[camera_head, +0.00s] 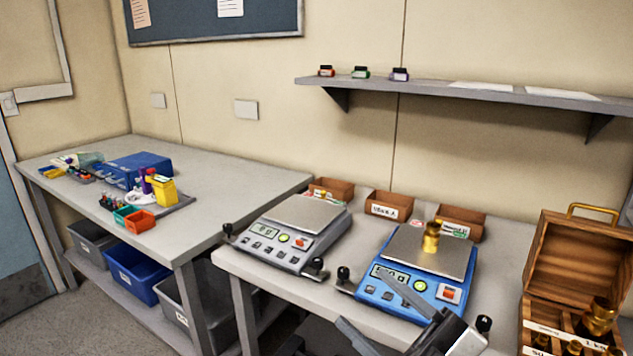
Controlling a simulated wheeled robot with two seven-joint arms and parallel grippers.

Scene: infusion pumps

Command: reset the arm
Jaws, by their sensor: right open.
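My right gripper (364,302) comes in from the bottom right. Its two dark fingers are spread apart and nothing shows between them. It is in front of the blue scale (413,290) and covers part of its front edge in the picture; I cannot tell whether it touches it. A brass weight (431,238) stands upright on that scale's metal pan, apart from the gripper. My left gripper is not in view.
A grey scale (290,240) with an empty pan stands left of the blue one. Small brown bins (389,205) line the back. An open wooden case (575,262) with brass weights stands at right. The side table (225,185) holds a blue box and tubes.

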